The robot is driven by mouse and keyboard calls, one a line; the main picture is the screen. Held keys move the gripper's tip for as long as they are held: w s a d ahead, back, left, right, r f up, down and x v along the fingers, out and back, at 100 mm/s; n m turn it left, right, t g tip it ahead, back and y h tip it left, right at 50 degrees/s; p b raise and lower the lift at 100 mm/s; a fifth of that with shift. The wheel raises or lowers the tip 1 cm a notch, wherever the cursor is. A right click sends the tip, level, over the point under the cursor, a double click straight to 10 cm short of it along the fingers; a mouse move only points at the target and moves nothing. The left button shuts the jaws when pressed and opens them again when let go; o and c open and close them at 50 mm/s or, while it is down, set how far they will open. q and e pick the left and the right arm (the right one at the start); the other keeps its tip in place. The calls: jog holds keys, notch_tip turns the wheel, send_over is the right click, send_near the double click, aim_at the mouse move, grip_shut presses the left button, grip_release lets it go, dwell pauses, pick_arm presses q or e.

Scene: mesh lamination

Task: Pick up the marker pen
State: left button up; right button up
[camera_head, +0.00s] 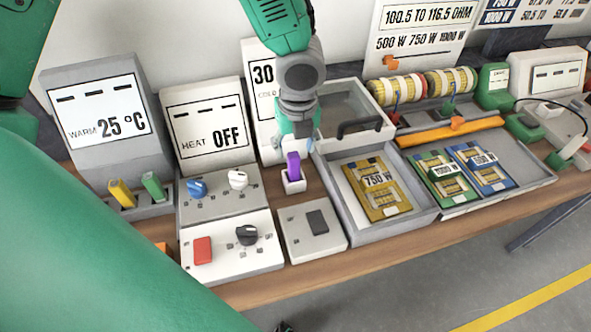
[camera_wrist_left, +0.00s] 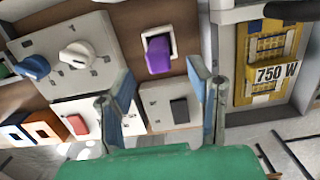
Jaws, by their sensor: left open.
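The marker pen looks to be the purple piece (camera_head: 293,166) standing upright in a small white holder (camera_head: 293,185) on the bench. In the left wrist view the purple pen (camera_wrist_left: 158,56) shows with its holder behind it. My left gripper (camera_head: 299,136) is above and just behind the pen in the head view, where its fingers are hard to make out. In the left wrist view its two blue-padded fingers (camera_wrist_left: 160,76) are spread wide with nothing held between them. The pen appears between and beyond the fingertips; I cannot tell the exact gap. My right gripper does not show.
A knob panel (camera_head: 218,205) and a red-button panel (camera_head: 230,245) stand left of the pen. A grey-switch box (camera_head: 313,236) is in front.

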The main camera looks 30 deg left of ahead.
aim_at(294, 168)
pick_arm(q)
jog(key=shift+w+f, duration=0.3)
jog(key=shift+f, duration=0.3)
jog(key=shift+w+f, duration=0.25)
jog(key=shift+f, duration=0.35)
jog(key=f, duration=0.4)
jog(key=shift+s+a+f, duration=0.35)
jog(key=shift+s+f, duration=0.05)
jog(key=shift+w+f+b, duration=0.2)
jog(key=shift+f+b, duration=0.05)
jog(key=shift+b, duration=0.05)
jog(key=shift+s+d+r, duration=0.1)
jog(key=shift+s, duration=0.05)
jog(key=shift+c, duration=0.9)
grip_shut()
